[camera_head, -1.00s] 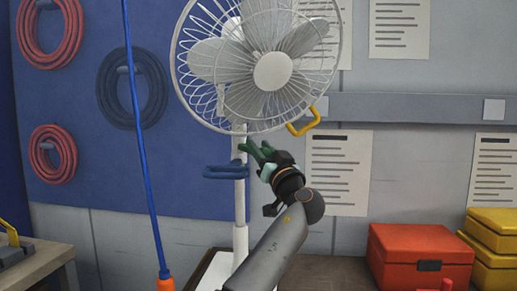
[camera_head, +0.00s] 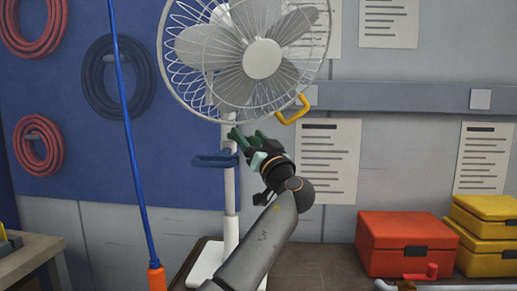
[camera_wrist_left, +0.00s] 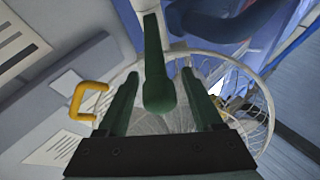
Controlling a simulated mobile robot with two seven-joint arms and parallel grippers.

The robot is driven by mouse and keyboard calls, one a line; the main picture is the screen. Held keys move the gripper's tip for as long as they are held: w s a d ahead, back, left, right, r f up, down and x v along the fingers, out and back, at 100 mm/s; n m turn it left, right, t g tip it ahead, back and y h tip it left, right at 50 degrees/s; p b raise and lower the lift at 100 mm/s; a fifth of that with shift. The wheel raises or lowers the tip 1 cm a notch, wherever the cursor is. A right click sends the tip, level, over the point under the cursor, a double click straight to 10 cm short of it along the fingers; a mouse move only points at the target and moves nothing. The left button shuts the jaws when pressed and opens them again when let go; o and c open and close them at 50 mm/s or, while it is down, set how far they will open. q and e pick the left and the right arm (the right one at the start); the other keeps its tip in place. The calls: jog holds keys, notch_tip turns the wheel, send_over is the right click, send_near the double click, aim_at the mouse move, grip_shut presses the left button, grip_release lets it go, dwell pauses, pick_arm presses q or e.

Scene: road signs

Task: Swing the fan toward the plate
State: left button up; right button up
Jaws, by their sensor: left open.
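The fan (camera_head: 262,58) is a white pedestal fan with a round wire cage, on a white pole at the back. Its cage shows upside down in the wrist view (camera_wrist_left: 243,83). A yellow handle (camera_head: 294,110) is at the cage's lower right, also in the wrist view (camera_wrist_left: 88,99). A blue handle (camera_head: 215,161) sits at the pole. My left gripper (camera_head: 246,135) is just below the cage beside the pole. Its green fingers (camera_wrist_left: 158,75) are open around a dark green round-ended bar (camera_wrist_left: 153,40); contact is unclear. No plate is identifiable for certain; a white square plate (camera_head: 480,99) is on the wall rail.
A red box (camera_head: 390,248) and yellow boxes (camera_head: 485,245) stand at the right. A blue pole with an orange end (camera_head: 132,150) stands at the left. Coiled hoses (camera_head: 38,145) hang on the blue wall. A table (camera_head: 35,255) is at the lower left.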

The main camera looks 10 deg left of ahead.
pick_arm(q)
jog(key=b+v, duration=0.3)
jog(key=v, duration=0.9)
pick_arm(e)
jog(key=shift+w+a+f+y, duration=0.2)
jog(key=shift+w+a+f, duration=0.05)
jog(key=shift+a+f, duration=0.25)
jog(key=shift+w+a+f+y, duration=0.25)
jog(key=shift+a+f, duration=0.1)
jog(key=shift+a, duration=0.2)
pick_arm(q)
jog(key=shift+d, duration=0.1)
pick_arm(e)
jog(key=shift+d, duration=0.15)
